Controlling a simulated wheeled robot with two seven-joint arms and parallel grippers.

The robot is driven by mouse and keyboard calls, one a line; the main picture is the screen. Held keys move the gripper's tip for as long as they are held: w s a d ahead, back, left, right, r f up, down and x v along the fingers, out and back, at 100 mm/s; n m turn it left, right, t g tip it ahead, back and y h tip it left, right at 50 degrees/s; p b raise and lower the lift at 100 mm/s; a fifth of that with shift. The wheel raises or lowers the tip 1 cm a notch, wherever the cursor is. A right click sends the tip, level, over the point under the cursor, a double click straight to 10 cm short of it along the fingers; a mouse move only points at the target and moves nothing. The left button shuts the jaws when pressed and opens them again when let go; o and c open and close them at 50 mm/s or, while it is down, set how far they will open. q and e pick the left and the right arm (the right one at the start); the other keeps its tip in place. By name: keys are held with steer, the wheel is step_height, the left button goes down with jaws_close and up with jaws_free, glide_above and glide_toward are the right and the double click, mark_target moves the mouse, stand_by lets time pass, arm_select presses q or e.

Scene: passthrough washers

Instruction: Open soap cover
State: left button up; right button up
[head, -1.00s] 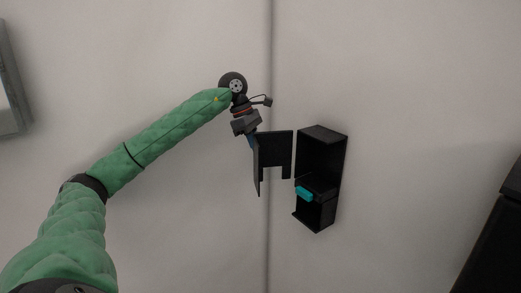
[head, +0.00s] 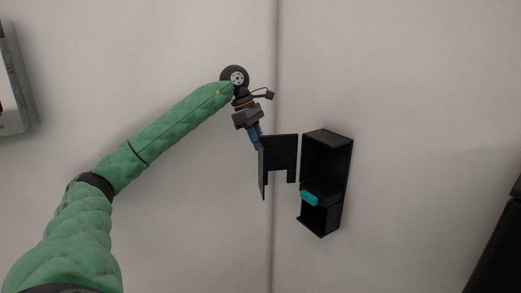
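The soap dispenser (head: 340,180) is a black open box mounted on the pale wall, with a small teal piece (head: 310,199) inside its lower part. Its black soap cover (head: 279,158) stands swung out to the left of the box, leaving the inside exposed. My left gripper (head: 257,138) comes down from above to the cover's upper left edge. Its blue fingers show beside the cover, and their tips are partly hidden behind it, so I cannot tell whether they touch it or how far apart they are. My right gripper is not in view.
A pale panel or appliance (head: 14,85) is at the far left edge. A dark object (head: 498,245) stands at the lower right edge. A vertical wall seam (head: 274,230) runs behind the cover. The wall around the dispenser is clear.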

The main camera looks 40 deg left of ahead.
arm_select(q)
steer(key=shift+b+v, duration=0.45)
steer(key=shift+v, duration=1.95)
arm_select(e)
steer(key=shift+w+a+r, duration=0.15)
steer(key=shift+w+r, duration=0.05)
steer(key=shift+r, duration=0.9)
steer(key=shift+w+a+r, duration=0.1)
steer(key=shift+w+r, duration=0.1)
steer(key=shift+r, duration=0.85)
